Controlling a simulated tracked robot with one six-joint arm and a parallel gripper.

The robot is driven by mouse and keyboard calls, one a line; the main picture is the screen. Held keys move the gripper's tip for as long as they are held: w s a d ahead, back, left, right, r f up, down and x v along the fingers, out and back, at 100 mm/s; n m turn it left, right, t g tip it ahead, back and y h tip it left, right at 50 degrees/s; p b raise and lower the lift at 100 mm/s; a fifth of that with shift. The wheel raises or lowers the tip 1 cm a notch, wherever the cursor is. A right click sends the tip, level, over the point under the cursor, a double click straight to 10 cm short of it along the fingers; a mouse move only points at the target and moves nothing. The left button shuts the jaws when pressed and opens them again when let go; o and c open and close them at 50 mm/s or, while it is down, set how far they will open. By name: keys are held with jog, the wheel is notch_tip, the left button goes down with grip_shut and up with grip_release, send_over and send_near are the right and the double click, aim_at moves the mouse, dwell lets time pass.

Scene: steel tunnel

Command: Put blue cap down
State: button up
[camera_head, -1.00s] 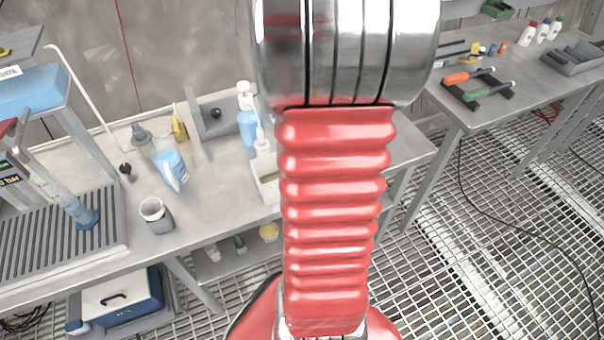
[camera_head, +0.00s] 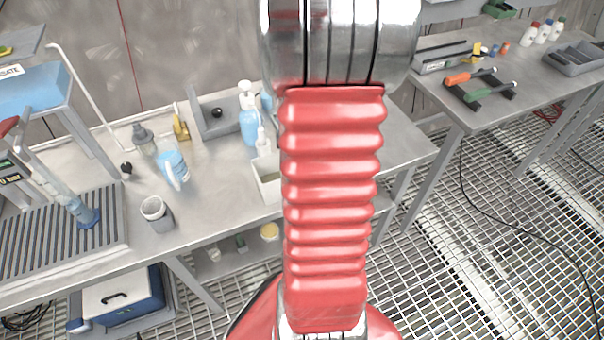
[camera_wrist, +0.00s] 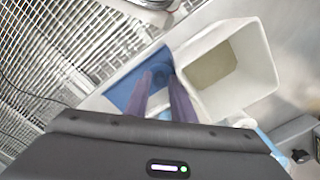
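In the wrist view, my gripper (camera_wrist: 160,78) points down with its two dark fingers close together. Behind the cap is a flat blue patch (camera_wrist: 124,92), beside a white open box (camera_wrist: 244,45) with a brownish bottom. I cannot tell how high the cap is above the blue patch. In the head view, my red and silver arm hides the gripper and the cap. The white box (camera_head: 266,187) shows there just left of my arm.
On the left bench stand a pump bottle (camera_head: 248,122), a spray bottle (camera_head: 172,166), a grey cup (camera_head: 156,212) and a ribbed tray (camera_head: 60,235).

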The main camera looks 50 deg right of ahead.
notch_tip(320, 180, up, 12)
dwell(0.7)
jog(key=shift+r, duration=0.1)
dwell(0.6)
jog(key=w+a+r+n+t+h, duration=0.1)
jog(key=w+a+r+n, duration=0.2)
jog(key=a, duration=0.4)
jog(key=w+a+r+n+t, duration=0.1)
jog(key=w+a+r+n, duration=0.2)
jog(key=a, duration=0.5)
jog(key=s+a+r+n+t, duration=0.1)
jog(key=a+n, duration=0.3)
jog(key=a, duration=0.4)
jog(key=s+a+r+n+t+y, duration=0.1)
jog(key=s+a+r+n+t, duration=0.1)
jog(key=a+n, duration=0.3)
jog(key=a+r, duration=0.1)
jog(key=a, duration=0.2)
jog(key=shift+s+a+t, duration=0.2)
jog(key=shift+a+t, duration=0.05)
jog(key=shift+t, duration=0.05)
